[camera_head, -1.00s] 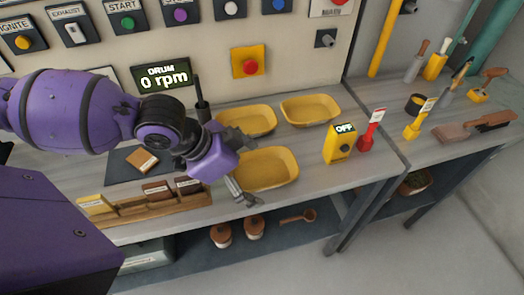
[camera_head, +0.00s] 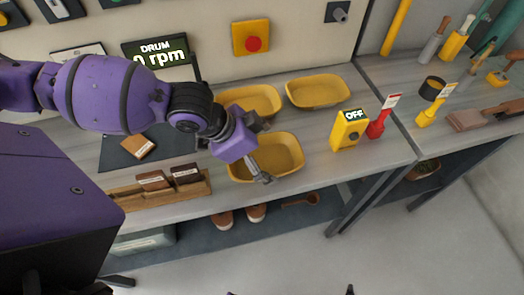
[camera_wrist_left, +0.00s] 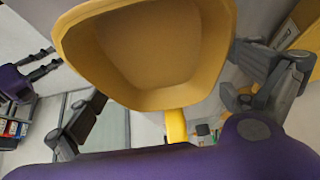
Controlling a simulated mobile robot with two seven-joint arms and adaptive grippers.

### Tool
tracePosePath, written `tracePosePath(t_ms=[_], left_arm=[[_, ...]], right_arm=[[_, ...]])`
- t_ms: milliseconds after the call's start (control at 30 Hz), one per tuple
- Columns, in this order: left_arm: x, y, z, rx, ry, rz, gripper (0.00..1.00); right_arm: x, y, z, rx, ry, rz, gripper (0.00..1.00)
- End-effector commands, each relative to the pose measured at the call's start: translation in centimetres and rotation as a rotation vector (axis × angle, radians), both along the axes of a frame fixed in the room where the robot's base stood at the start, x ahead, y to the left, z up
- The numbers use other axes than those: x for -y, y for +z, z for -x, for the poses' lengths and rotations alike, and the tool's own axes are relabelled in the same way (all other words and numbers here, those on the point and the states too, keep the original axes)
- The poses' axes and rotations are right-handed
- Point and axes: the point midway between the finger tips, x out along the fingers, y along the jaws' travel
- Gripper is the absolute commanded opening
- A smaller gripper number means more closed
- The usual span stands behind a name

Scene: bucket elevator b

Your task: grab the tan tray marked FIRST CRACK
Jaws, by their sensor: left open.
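A small tan tray (camera_head: 138,147) with a pale label lies on the dark mat at the left of the bench; its lettering is too small to read. A wooden rack (camera_head: 200,189) in front holds two brown labelled trays (camera_head: 186,173); its left end is hidden behind my body. My left gripper (camera_head: 263,152) is open and empty over the front yellow bowl (camera_head: 288,150), to the right of the mat and rack. In the left wrist view, a yellow bowl (camera_wrist_left: 150,50) shows between the spread fingers (camera_wrist_left: 175,100). Whether they touch it I cannot tell.
Two more yellow bowls (camera_head: 318,91) stand behind. A yellow OFF switch box (camera_head: 349,130) and a red-handled tool (camera_head: 378,126) stand to the right. Drum display and red button (camera_head: 253,44) are on the wall panel. Dark tips of something unclear show at the bottom edge.

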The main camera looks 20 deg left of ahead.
Motion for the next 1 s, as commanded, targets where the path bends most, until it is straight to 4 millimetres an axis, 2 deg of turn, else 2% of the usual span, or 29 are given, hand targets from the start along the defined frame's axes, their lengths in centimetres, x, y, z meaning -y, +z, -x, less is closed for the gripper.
tracePosePath(t_ms=[200, 467, 767, 867, 1000], left_arm=[[0.0, 0.1, -0.1, 0.003, -0.001, -0.001, 0.99], [0.0, 0.1, -0.1, 0.003, -0.001, -0.001, 0.65], [0.0, 0.3, -0.1, 0.003, -0.001, 0.0, 0.65], [0.0, 1.0, 0.0, 0.005, 0.0, 0.0, 0.65], [0.0, 2.9, 0.3, 0.012, 0.004, 0.0, 0.65]], right_arm=[[-0.4, 0.1, -0.1, 0.002, -0.008, -0.008, 0.22], [-0.3, 0.0, 0.0, -0.001, -0.008, -0.008, 0.22], [-0.2, 0.2, 0.1, -0.002, -0.004, -0.003, 0.22], [-0.1, 0.7, -0.2, 0.005, -0.003, -0.004, 0.22], [-0.3, 2.2, -1.1, 0.023, 0.002, -0.008, 0.22]])
